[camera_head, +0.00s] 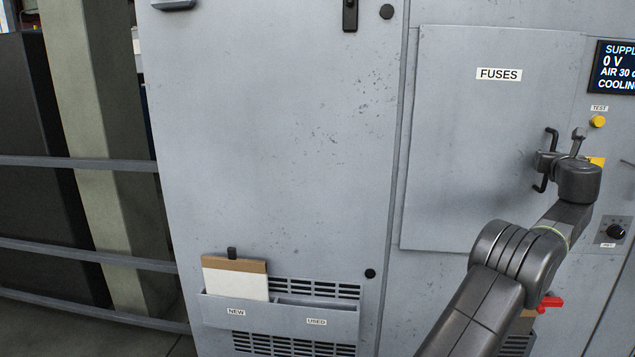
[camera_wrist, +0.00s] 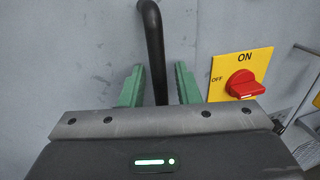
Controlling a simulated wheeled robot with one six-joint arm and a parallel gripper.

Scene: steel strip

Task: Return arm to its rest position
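My gripper (camera_wrist: 160,88) is open in the wrist view. Its two green fingers stand on either side of the black door handle (camera_wrist: 153,40), with visible gaps between handle and fingers. In the head view my gripper (camera_head: 548,162) is at the handle on the right side of the grey FUSES door (camera_head: 470,150). That door looks closed, flush with the cabinet. My arm reaches up from the lower right, bent at the elbow. The fingertips are hard to make out in the head view.
A red switch knob (camera_wrist: 243,85) on a yellow ON/OFF plate is close right of my gripper. A display (camera_head: 613,68) reads 0 V. A yellow TEST button (camera_head: 597,121) is above. Lower left, a NEW/USED holder (camera_head: 280,318) carries a card (camera_head: 236,280). A rail (camera_head: 80,252) stands left.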

